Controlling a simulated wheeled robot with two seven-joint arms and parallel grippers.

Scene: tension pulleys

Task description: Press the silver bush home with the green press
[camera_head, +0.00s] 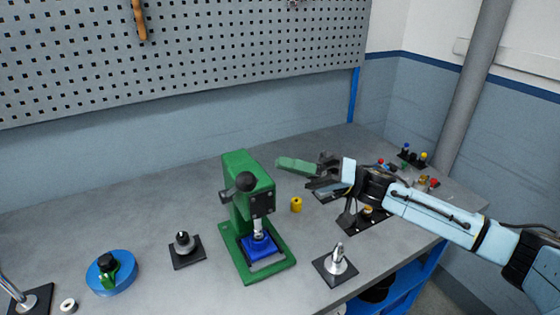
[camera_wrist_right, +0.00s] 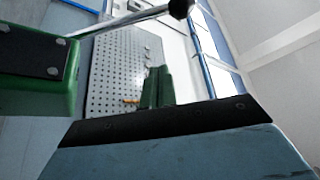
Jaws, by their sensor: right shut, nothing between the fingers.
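The green press (camera_head: 236,204) stands mid-bench, with its black lever knob (camera_head: 245,181) in front of its head. A blue block (camera_head: 262,246) sits on its base. A silver piece (camera_head: 258,228) stands between the head and the block; I cannot tell how much is ram and how much is bush. My right gripper (camera_head: 282,163) is shut and empty, its green fingers held behind and right of the press head, apart from it. In the right wrist view, the press head (camera_wrist_right: 35,68) is at left, the lever knob (camera_wrist_right: 180,8) at top, and my green finger (camera_wrist_right: 157,88) in the middle.
A yellow cylinder (camera_head: 296,204) stands right of the press. A black plate with a silver stepped post (camera_head: 337,262) is at front right, another post on a plate (camera_head: 185,247) at left. A blue disc (camera_head: 112,275) and small ring (camera_head: 68,305) lie farther left. Pegboard (camera_head: 190,50) stands behind.

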